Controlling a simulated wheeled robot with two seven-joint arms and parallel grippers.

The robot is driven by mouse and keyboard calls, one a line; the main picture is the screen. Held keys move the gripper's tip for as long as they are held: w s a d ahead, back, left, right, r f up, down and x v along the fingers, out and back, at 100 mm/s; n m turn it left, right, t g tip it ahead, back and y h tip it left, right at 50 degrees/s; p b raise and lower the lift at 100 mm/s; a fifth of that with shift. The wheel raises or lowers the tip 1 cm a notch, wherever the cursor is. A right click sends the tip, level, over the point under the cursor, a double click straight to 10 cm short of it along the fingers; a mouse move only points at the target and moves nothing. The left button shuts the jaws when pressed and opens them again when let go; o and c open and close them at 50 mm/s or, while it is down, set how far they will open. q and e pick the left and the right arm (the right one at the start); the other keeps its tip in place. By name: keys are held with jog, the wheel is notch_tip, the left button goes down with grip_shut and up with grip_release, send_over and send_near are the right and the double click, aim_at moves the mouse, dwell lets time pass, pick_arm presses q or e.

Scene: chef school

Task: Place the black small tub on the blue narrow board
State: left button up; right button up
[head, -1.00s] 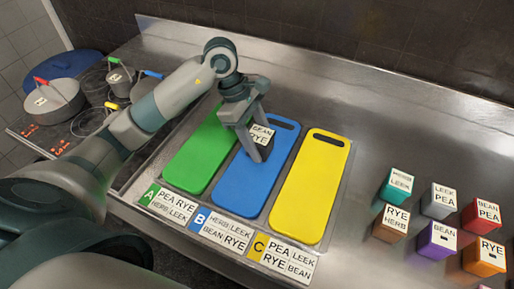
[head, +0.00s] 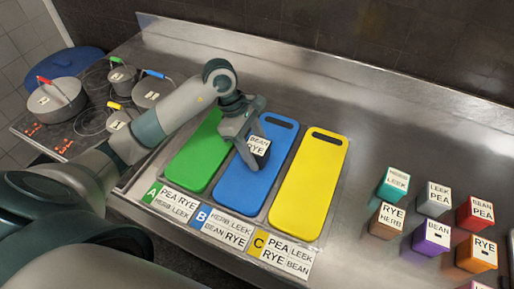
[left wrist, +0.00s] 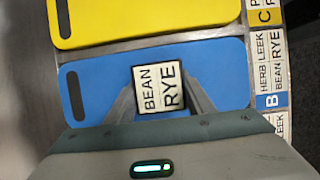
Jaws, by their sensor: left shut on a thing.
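The black small tub (head: 261,154) has a white label reading BEAN RYE. In the head view it is at the upper middle part of the blue narrow board (head: 254,184). My left gripper (head: 250,152) is shut on the tub, with a finger on each side of it. In the left wrist view the tub (left wrist: 160,87) sits between the two fingers, with the blue board (left wrist: 222,62) around it. I cannot tell whether the tub's underside touches the board. My right gripper is not in view.
A green board (head: 196,165) lies left of the blue one and a yellow board (head: 309,190) lies right. Label cards (head: 227,231) line the front edge. Several coloured tubs (head: 432,237) stand at the right. Pots (head: 57,100) stand on the hob at the left.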

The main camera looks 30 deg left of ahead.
pick_arm(q)
jog(key=shift+f, duration=0.15)
jog(key=o, duration=1.2)
jog(key=shift+r, duration=0.25)
jog(key=shift+a+r+b, duration=0.15)
jog(key=shift+r+b, duration=0.05)
jog(key=shift+b, duration=0.1)
jog(key=b+v, duration=0.4)
jog(key=v, duration=0.7)
jog(key=shift+r, duration=0.2)
